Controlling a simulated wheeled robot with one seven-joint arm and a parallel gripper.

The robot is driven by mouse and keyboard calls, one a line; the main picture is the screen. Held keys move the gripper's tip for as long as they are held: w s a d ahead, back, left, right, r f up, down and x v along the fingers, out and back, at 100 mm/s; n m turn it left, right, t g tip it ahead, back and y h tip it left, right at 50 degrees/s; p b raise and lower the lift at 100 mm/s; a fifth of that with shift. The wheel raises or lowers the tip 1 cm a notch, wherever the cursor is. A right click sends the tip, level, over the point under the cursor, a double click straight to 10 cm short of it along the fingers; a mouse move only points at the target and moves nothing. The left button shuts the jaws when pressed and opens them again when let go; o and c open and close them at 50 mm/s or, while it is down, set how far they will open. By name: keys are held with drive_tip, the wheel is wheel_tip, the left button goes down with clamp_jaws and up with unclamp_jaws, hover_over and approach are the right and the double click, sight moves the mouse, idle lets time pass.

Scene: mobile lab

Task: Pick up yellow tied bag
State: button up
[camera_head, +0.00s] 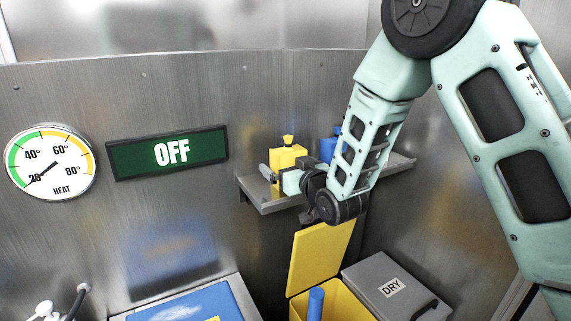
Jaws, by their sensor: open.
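The yellow tied bag (287,158) is a boxy bag with a flared, tied top. It stands upright on a grey wall shelf. My gripper (276,178) is at the bag's front, low on its side, with a grey finger at the bag's left edge. It is open. The gripper's body hides the bag's lower right part, so I cannot tell whether the fingers touch it.
A blue object (329,147) stands right of the bag, partly hidden by my arm. The grey shelf (266,207) is narrow. Below are an open yellow bin (340,307) with a raised lid (318,258) and a grey box labelled DRY (377,275).

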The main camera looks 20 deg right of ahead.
sight(288, 136)
drive_tip(key=c, duration=1)
drive_tip(key=shift+o, duration=0.2)
drive_tip(key=shift+r, duration=0.15)
wheel_tip(288, 136, up, 10)
drive_tip(key=shift+f+b, duration=0.1)
drive_tip(key=shift+b, duration=1.1)
